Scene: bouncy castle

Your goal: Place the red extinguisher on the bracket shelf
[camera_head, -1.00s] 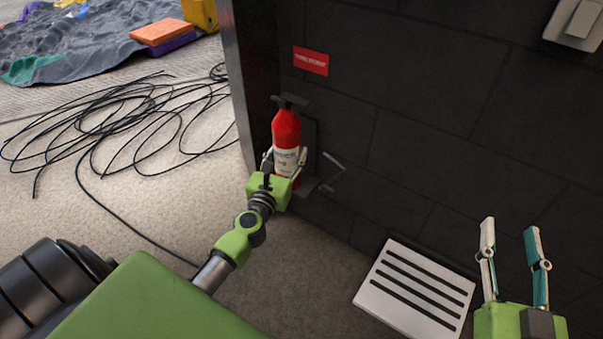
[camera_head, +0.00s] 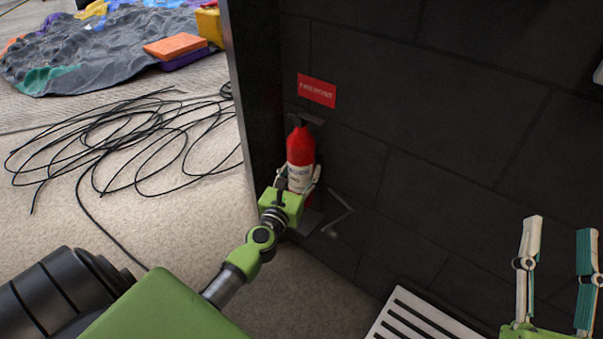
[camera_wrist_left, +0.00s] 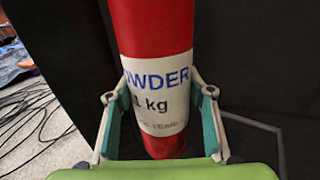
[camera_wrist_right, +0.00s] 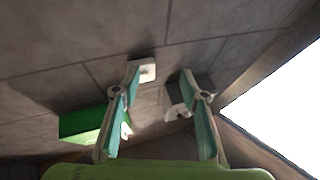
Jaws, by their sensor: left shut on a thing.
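The red extinguisher (camera_head: 301,147) with a white label stands upright near the dark wall below a red sign. My left gripper (camera_head: 298,184) is shut around its lower body. The left wrist view shows the fingers on either side of the white label (camera_wrist_left: 160,100). The dark bracket shelf (camera_head: 307,222) shows partly beside and below the extinguisher, with a thin bent strap (camera_head: 342,212) sticking out to the right. The gripper hides the extinguisher's base, so I cannot tell whether it touches the shelf. My right gripper (camera_head: 558,225) is open and empty at the lower right.
A red sign (camera_head: 317,91) is on the wall. A white slatted vent (camera_head: 415,320) lies low between my arms. A dark panel edge (camera_head: 236,90) stands left of the extinguisher. Looped black cable (camera_head: 120,145) lies on the carpet at left.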

